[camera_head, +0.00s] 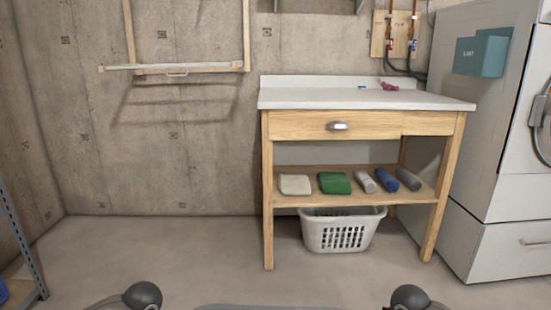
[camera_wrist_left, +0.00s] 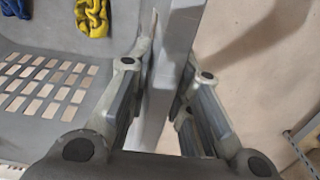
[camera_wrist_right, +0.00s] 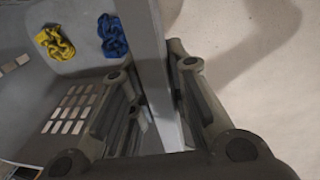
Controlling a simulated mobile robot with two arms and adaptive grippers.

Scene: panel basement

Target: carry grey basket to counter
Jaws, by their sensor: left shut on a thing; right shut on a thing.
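The grey basket shows in the left wrist view (camera_wrist_left: 115,75) and the right wrist view (camera_wrist_right: 35,110), with slotted walls and a yellow cloth (camera_wrist_left: 92,17) and a blue cloth (camera_wrist_right: 112,36) inside. My left gripper (camera_wrist_left: 167,75) is shut on one stretch of its rim. My right gripper (camera_wrist_right: 158,75) is shut on another stretch. In the head view only a grey edge shows at the bottom middle, perhaps the basket. The counter (camera_head: 340,97), a pale top on a wooden frame with a drawer, stands ahead, slightly right, apart from the grippers.
A pink item (camera_head: 389,86) lies at the counter's back right; the rest of its top is mostly clear. Folded cloths and rolls lie on its lower shelf (camera_head: 300,201). A white basket (camera_head: 341,232) stands beneath. A white machine (camera_head: 490,150) stands right. Floor ahead is open.

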